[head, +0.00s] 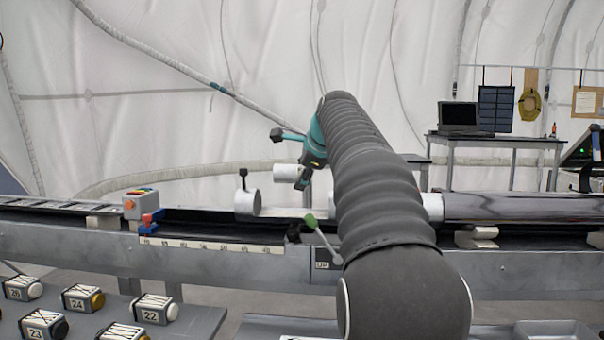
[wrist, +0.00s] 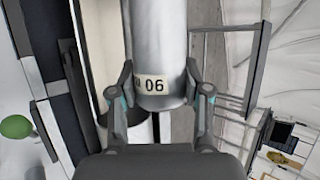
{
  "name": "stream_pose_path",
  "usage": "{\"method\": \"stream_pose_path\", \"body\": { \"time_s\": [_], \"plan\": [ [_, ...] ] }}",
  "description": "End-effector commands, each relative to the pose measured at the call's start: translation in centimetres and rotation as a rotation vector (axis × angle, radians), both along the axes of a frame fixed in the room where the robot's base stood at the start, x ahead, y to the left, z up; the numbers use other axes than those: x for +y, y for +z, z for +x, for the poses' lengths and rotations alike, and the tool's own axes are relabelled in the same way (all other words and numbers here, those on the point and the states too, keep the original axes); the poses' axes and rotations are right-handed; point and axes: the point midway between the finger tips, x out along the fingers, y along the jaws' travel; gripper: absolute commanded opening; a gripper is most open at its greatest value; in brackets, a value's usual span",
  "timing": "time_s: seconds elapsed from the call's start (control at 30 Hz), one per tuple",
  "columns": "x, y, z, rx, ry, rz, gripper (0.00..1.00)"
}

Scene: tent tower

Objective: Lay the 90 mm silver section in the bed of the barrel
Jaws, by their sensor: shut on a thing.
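The silver section, a smooth pale cylinder with a tag reading 06 (wrist: 158,45), is between the two fingers of my gripper (wrist: 162,92) in the wrist view. The gripper is shut on it. In the head view, one end of the section (head: 285,172) shows beside my teal gripper, above the barrel line; my arm hides the rest. The barrel's pale open bed (head: 290,212) runs below, between a white ring with a black knob (head: 250,202) and the dark barrel tube (head: 520,207). My arm hides part of this bed. The section looks held above the bed, apart from it.
A green-knobbed lever (head: 322,238) rises at the bench's front edge; its knob also shows in the wrist view (wrist: 17,127). A grey box with coloured parts (head: 141,205) stands left on the rail. Numbered blocks (head: 84,298) sit front left. A laptop table (head: 490,140) stands behind right.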

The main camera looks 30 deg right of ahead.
Motion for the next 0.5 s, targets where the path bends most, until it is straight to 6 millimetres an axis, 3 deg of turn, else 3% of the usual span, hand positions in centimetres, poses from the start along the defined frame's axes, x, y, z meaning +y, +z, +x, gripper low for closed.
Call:
{"method": "stream_pose_path", "body": {
  "time_s": [0.23,0.5],
  "plan": [
    [0.1,0.2,-0.1,-0.003,0.002,0.0,0.0],
    [0.1,-1.4,-0.1,-0.003,0.002,0.0,0.0]
  ]
}}
